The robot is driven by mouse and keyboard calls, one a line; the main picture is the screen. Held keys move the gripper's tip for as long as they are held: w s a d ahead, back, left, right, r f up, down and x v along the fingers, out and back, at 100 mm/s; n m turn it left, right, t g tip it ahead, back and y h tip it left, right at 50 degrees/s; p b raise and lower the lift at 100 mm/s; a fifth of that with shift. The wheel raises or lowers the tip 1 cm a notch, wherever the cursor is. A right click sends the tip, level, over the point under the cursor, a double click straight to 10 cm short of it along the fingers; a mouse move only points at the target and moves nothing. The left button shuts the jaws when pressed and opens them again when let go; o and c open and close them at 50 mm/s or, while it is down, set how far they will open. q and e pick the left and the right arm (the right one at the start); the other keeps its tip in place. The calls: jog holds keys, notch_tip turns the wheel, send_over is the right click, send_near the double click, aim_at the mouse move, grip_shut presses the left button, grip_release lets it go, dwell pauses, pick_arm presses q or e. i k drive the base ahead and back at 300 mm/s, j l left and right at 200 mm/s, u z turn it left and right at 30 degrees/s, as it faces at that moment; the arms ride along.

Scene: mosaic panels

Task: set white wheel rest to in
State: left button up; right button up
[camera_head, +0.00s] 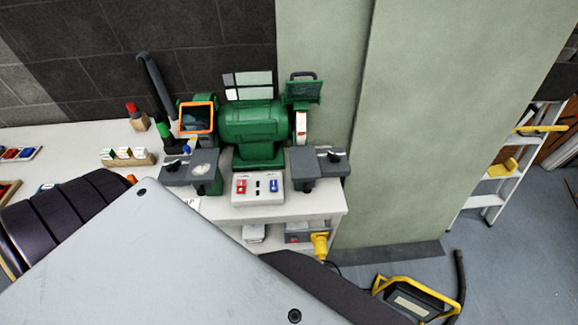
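A green bench grinder (255,125) stands on a white workbench (325,205). Its white wheel (300,126) shows at the right end, below a raised dark green shield (303,91). A dark grey tool rest (304,165) with a black knob sits in front of the white wheel. The gap between this rest and the wheel is too small to judge. Another grey rest (207,182) stands at the left end, below an orange-framed shield (197,118). Neither of my grippers shows; a large grey panel and dark arm parts fill the lower foreground.
A wooden block with white pieces (127,158) and small trays (18,153) lie left. A pale green pillar (420,140) stands right of the bench, with a yellow-framed lamp (420,300) on the floor.

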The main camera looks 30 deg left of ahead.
aim_at(305, 164)
jog(key=j+u, duration=0.2)
jog(key=u, duration=0.6)
